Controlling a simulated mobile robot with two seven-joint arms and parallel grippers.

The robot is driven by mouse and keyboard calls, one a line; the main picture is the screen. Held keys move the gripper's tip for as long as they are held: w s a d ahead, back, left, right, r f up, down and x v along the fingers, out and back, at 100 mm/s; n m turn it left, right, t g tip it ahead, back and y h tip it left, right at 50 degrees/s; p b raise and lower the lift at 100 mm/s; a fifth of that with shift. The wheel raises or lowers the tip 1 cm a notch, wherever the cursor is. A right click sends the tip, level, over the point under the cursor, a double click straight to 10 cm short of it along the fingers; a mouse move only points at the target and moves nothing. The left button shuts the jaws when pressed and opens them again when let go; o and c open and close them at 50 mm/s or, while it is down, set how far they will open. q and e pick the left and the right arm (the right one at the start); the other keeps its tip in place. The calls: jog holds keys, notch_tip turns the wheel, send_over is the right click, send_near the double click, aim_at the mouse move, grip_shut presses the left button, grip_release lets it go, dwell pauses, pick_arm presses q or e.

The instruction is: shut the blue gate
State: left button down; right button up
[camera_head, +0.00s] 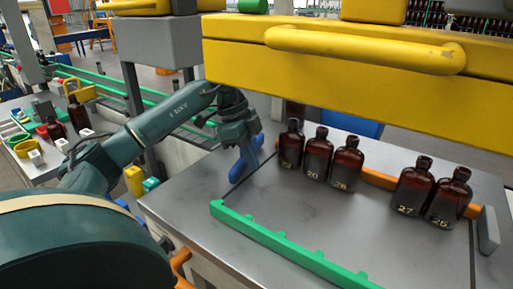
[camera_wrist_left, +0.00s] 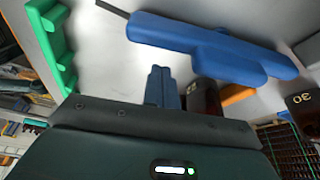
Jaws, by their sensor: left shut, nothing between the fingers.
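The blue gate (camera_head: 244,160) is a blue bar on the grey metal table, at the left of the row of bottles. In the left wrist view the blue gate (camera_wrist_left: 205,42) lies across the upper part, with a thicker block along its lower side. My left gripper (camera_head: 241,136) reaches in over the table's left side, right at the gate. In the left wrist view its fingers (camera_wrist_left: 160,78) are together and empty, just below the gate's bar. I cannot tell whether they touch it. My right gripper is not in view.
Several amber bottles (camera_head: 317,153) stand along an orange bar (camera_head: 379,179). A green toothed rail (camera_head: 285,250) runs along the front. A yellow beam with a handle (camera_head: 365,50) hangs above. A grey block (camera_head: 488,230) stands at the right. The table middle is bare.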

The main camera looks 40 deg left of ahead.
aim_at(241, 164)
pick_arm(q)
jog(key=shift+s+a, duration=0.3)
jog(key=shift+a, duration=0.4)
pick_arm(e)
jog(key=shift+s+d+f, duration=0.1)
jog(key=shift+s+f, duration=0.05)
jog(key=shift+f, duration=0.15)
pick_arm(q)
jog(key=shift+a, duration=0.15)
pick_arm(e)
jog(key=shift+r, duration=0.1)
pick_arm(q)
jog(key=shift+s+a+r+p, duration=0.15)
jog(key=shift+s+a+p, duration=0.35)
jog(key=shift+p, duration=0.4)
jog(key=shift+a, duration=0.25)
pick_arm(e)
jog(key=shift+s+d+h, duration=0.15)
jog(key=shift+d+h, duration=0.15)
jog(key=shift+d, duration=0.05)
